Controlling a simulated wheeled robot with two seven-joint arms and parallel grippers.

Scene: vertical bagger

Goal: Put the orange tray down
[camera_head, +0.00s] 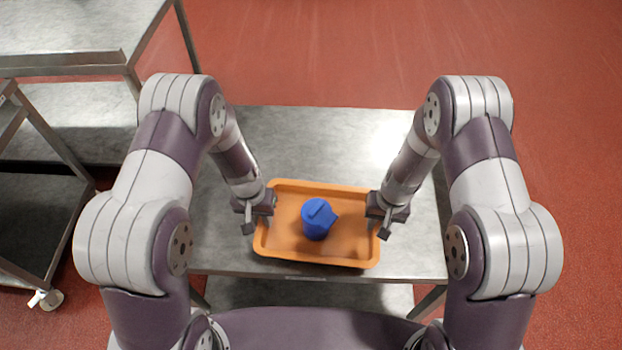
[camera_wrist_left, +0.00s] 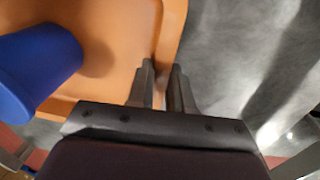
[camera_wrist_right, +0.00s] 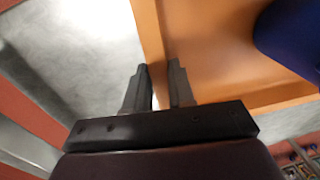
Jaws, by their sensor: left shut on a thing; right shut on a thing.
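The orange tray (camera_head: 285,238) is over the front middle of a steel table in the head view, level, with a blue lidded jug (camera_head: 318,219) standing in it. I cannot tell whether the tray touches the table top. My left gripper (camera_head: 258,213) is shut on the tray's left rim; in the left wrist view its fingers (camera_wrist_left: 163,80) straddle the orange wall (camera_wrist_left: 170,35). My right gripper (camera_head: 379,217) is shut on the right rim; its fingers (camera_wrist_right: 160,80) straddle the wall (camera_wrist_right: 150,35) in the right wrist view. The jug also shows in the left wrist view (camera_wrist_left: 40,65) and right wrist view (camera_wrist_right: 292,38).
The steel table (camera_head: 310,140) is bare behind the tray and has a lower shelf. Another steel table (camera_head: 70,35) stands at the back left, with a wheeled steel cart (camera_head: 40,215) at the left. The red floor (camera_head: 560,100) is open at the right.

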